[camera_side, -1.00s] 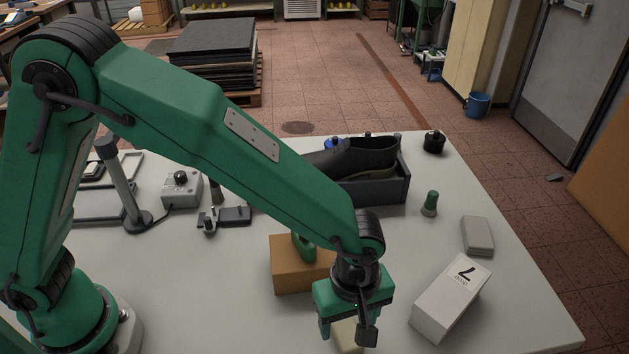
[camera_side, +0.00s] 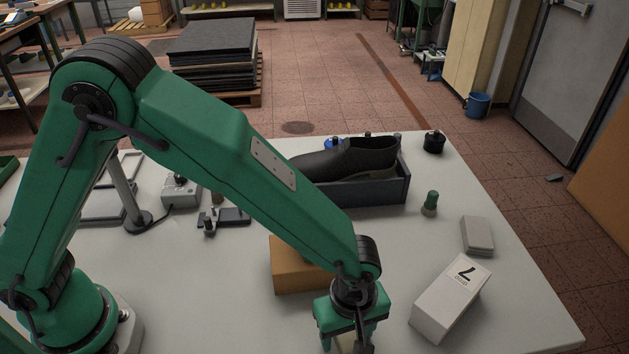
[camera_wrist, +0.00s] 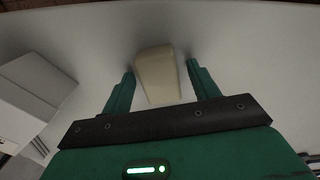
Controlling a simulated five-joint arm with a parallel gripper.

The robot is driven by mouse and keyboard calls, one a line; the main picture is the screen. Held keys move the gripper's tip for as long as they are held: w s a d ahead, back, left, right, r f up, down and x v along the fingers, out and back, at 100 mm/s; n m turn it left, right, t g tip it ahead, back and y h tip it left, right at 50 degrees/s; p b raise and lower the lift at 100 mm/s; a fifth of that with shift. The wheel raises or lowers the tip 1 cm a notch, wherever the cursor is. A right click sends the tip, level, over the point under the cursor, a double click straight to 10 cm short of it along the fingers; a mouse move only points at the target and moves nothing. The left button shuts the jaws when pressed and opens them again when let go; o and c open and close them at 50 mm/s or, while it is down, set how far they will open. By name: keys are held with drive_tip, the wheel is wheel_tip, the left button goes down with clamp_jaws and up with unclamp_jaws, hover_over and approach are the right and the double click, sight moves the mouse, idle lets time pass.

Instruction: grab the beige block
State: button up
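The beige block (camera_wrist: 158,75) lies on the table between the two fingers of my gripper (camera_wrist: 160,78) in the wrist view. The fingers are open, with a gap on each side of the block. In the side view my gripper (camera_side: 345,342) is low over the table, and only a small part of the beige block (camera_side: 347,340) shows between its fingers. The fingertips are cut off by the lower picture edge there.
A tan box (camera_side: 297,270) stands close behind my gripper. A white box marked 7 (camera_side: 450,300) lies to the right. A grey block (camera_side: 478,235), a green-topped peg (camera_side: 430,204) and a dark tray (camera_side: 385,190) with a shoe are farther back.

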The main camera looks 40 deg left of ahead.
sight(347, 335)
drive_tip(key=c, duration=0.9)
drive_tip(key=shift+c, duration=0.2)
drive_tip(key=shift+r, duration=0.15)
drive_tip(key=shift+r, duration=0.5)
drive_tip(key=r, duration=0.3)
drive_tip(key=shift+s+d+r, duration=0.1)
drive_tip(key=shift+s+r, duration=0.05)
drive_tip(key=shift+s, duration=0.05)
drive_tip(key=s+d+r, duration=0.2)
drive_tip(key=s+r, duration=0.4)
drive_tip(key=s, duration=0.5)
drive_tip(key=shift+r, duration=0.2)
